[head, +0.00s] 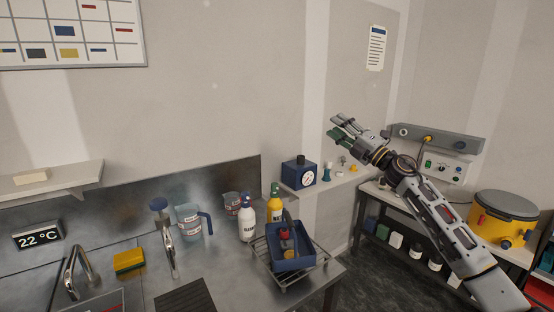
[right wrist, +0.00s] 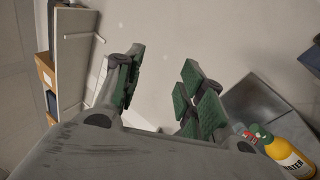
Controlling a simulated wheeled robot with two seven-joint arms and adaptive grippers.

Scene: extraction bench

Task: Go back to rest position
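My right gripper (head: 340,129) is raised in front of the wall at the right of the head view, above the bench and clear of everything on it. In the right wrist view its green-padded fingers (right wrist: 157,88) stand apart with nothing between them. The gripper is open and empty. My left gripper is in neither view.
The steel bench holds a blue tray (head: 291,263) on a wire rack, a white bottle (head: 247,222), a yellow bottle (head: 275,208), a measuring jug (head: 188,223) and a sponge (head: 128,261). A yellow drum-shaped device (head: 503,216) stands right of my arm.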

